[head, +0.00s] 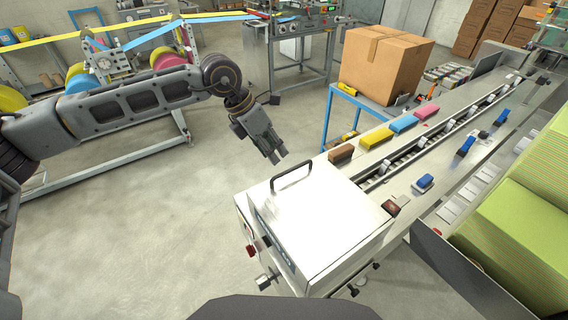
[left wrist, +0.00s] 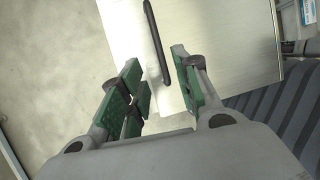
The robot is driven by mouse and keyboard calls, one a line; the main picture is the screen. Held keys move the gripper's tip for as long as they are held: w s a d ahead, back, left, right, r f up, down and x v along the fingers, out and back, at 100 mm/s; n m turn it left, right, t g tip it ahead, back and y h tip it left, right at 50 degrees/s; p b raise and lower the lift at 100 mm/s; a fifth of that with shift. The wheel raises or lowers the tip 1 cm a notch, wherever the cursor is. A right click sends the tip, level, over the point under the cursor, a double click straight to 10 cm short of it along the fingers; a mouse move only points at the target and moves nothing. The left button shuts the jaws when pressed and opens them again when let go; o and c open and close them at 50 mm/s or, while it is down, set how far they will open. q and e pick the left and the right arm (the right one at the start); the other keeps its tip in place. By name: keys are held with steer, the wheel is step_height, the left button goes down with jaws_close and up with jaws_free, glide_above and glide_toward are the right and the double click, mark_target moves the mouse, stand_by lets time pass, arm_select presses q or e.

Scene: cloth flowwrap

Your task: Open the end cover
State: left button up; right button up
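The end cover (head: 325,215) is a pale metal box lid at the near end of the conveyor machine, and it looks shut. A black bar handle (head: 292,174) stands on its top near the far left edge. My left gripper (head: 278,156) is just beyond the handle in the head view, pointing down toward it, and appears apart from it. In the left wrist view, the green-padded fingers (left wrist: 157,66) are open and empty. The handle (left wrist: 154,35) lies beyond them, its lower end showing between the fingers over the cover (left wrist: 215,35). My right gripper is out of view.
The conveyor (head: 450,130) runs to the back right, with brown, blue, yellow and pink packs (head: 403,123) along it. A cardboard box (head: 385,63) stands on a blue stand behind. Green stacks (head: 515,225) are at right.

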arm_select(q)
steer(key=p, duration=0.2)
glide_above(283, 180)
step_height(283, 180, down, 6)
steer(key=shift+f, duration=0.1)
steer(key=shift+w+d+f, duration=0.1)
steer(key=shift+d+f, duration=0.05)
steer(key=shift+f, duration=0.15)
jaws_close()
